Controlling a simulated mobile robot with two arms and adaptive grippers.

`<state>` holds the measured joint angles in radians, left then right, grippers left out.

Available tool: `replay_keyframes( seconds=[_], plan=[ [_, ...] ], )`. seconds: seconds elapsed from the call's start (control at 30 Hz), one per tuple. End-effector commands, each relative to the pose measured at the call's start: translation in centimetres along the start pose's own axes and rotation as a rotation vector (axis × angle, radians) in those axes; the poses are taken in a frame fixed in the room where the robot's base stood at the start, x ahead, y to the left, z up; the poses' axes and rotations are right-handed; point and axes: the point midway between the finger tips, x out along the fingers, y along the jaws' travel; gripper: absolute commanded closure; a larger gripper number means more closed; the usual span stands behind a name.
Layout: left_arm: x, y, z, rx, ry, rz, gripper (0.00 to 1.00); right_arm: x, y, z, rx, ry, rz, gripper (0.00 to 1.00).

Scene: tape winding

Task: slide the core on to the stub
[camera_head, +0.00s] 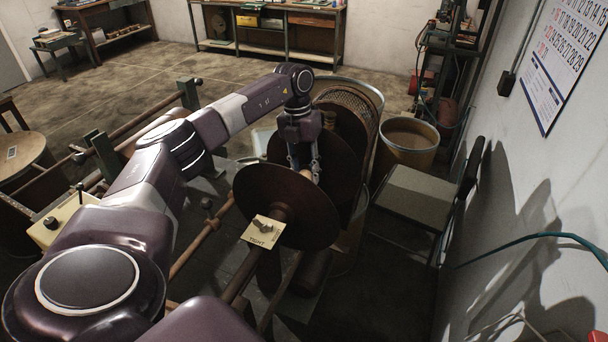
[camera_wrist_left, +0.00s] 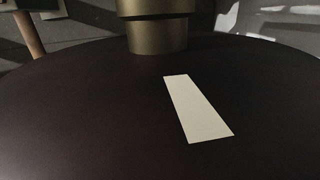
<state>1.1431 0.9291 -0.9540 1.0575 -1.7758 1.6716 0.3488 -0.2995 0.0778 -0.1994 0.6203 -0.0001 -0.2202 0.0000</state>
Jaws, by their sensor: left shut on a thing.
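My left gripper (camera_head: 304,158) reaches down behind the front brown disc (camera_head: 270,190), with another dark disc (camera_head: 338,160) behind it. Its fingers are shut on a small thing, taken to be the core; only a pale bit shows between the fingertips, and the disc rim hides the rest. In the left wrist view a dark disc (camera_wrist_left: 90,110) with a pale strip fills most of the picture. A stepped brass cylinder (camera_wrist_left: 157,32) stands at its far side; I cannot tell whether it is the stub. The fingers are outside that view. My right gripper is not in view.
A plate marked TIGHT with a knob (camera_head: 263,232) sits on the shaft in front of the disc. Rails (camera_head: 195,245) run on the left.

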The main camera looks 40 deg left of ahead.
Motion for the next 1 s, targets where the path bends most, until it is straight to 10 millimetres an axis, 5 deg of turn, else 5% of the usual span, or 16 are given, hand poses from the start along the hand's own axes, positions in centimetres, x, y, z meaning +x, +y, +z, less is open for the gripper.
replay_keyframes(
  seconds=[0.33,0.37,0.53,1.0],
  plan=[
    [-0.22,0.0,0.39,-0.002,-0.009,-0.002,0.96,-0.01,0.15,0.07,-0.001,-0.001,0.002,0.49],
    [-0.23,-0.01,0.39,-0.002,-0.009,-0.002,0.69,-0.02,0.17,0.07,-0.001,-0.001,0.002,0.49],
    [-0.3,-0.03,0.44,-0.002,-0.011,-0.003,0.5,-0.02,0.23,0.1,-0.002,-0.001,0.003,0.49],
    [-0.43,-0.1,0.53,-0.002,-0.015,-0.005,0.5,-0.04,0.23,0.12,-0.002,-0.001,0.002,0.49]
  ],
)
